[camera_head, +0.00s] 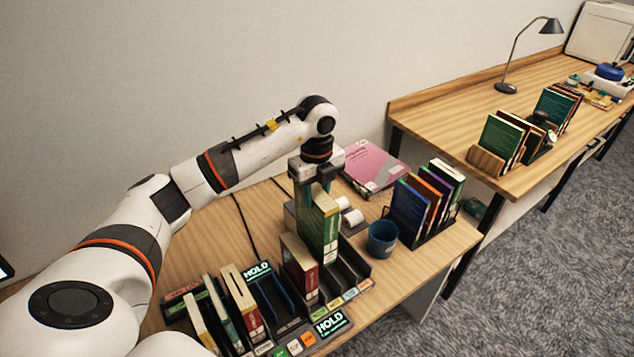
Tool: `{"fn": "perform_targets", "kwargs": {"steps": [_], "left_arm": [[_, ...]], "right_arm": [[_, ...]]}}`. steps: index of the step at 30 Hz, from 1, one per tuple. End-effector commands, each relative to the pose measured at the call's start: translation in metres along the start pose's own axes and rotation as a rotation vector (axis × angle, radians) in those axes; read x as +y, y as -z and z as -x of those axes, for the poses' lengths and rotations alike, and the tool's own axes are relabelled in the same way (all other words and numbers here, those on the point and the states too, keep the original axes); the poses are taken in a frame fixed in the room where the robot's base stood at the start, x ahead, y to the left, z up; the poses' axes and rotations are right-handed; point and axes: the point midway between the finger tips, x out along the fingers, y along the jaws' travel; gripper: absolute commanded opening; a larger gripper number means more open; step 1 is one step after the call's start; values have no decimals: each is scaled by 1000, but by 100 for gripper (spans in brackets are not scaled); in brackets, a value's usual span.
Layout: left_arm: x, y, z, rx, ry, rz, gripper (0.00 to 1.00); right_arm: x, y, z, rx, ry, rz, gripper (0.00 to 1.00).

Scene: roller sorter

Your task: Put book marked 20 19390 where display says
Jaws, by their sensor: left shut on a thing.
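My left gripper (317,188) is shut on the top of a green book (318,226) and holds it upright. The book has a pale label low on its spine; the number is too small to read. It is over or in the right part of a dark slotted sorter (352,263), and I cannot tell whether it touches the bottom. A dark red book (299,266) stands just left of it. Two small displays read HOLD, one at the back (258,270) and one at the front (332,323). My right gripper is not in view.
Several books (229,306) stand in the sorter's left part. A blue cup (382,239) and a wire rack of books (425,205) are to the right. A pink book or folder (374,166) lies behind. A second desk (450,105) holds a lamp (530,50) and more books.

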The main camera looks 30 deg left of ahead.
Motion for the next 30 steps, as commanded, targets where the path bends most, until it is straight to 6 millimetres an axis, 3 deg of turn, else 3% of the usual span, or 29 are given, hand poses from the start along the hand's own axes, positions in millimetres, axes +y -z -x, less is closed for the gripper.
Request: {"fn": "perform_targets", "kwargs": {"steps": [1, 9, 20, 30], "left_arm": [[0, 0, -12, -1, 1, 0, 0], [-1, -1, -56, 0, 0, -1, 0], [-2, 0, -76, 2, -1, -2, 0], [-2, 0, -112, 2, 0, -1, 0]], "right_arm": [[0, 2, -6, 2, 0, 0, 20], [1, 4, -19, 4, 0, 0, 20], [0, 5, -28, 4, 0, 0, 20], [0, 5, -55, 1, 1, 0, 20]]}}
